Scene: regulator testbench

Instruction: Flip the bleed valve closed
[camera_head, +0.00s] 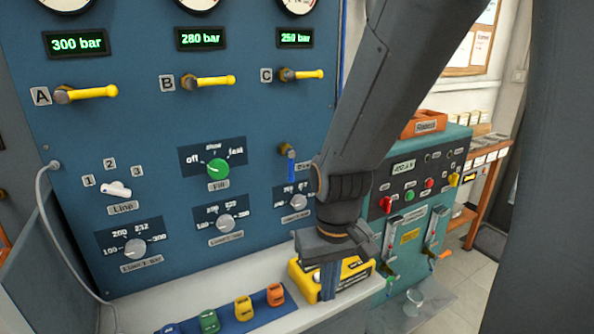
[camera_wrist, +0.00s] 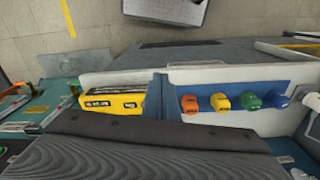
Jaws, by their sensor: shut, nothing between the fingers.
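A small valve with a brass body and a blue handle (camera_head: 291,167) is on the blue panel, right of the green fill knob; it looks like the bleed valve. Its handle hangs straight down. The label beside it is partly hidden by my arm, so I cannot read it. My gripper (camera_head: 328,282) points down at the panel's shelf, in front of a yellow box, below and right of the blue handle and apart from it. In the wrist view the fingers (camera_wrist: 157,98) are together and empty. The blue-handled valve does not show there.
Yellow levers A (camera_head: 88,93), B (camera_head: 209,82) and C (camera_head: 303,75) stick out above. The yellow box (camera_head: 300,280) and a blue strip with coloured pieces (camera_head: 240,321) occupy the shelf. A teal machine (camera_head: 420,190) stands at right. Knobs fill the lower panel.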

